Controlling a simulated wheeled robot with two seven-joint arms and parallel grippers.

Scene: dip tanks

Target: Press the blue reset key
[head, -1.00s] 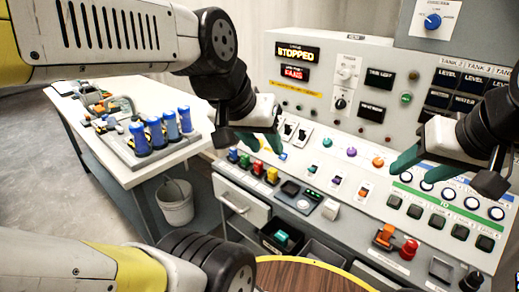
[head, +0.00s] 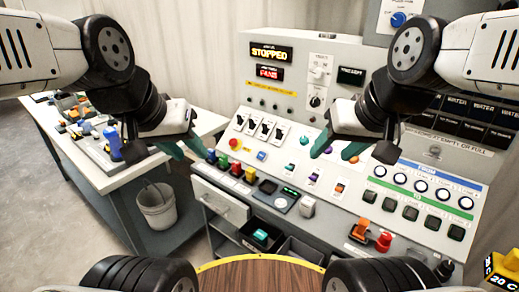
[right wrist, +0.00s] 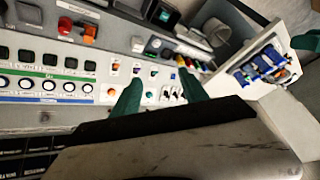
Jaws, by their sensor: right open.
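My right gripper (head: 337,147) is open and empty above the panel, right of the key, near the purple and orange buttons. In the right wrist view its two fingers (right wrist: 160,96) are spread over the panel.
A row of coloured keys (head: 231,167) lies left of and below the blue key. A red knob (head: 384,241) and orange switch are at the front right. A white side bench (head: 119,177) and bucket (head: 156,206) are at left.

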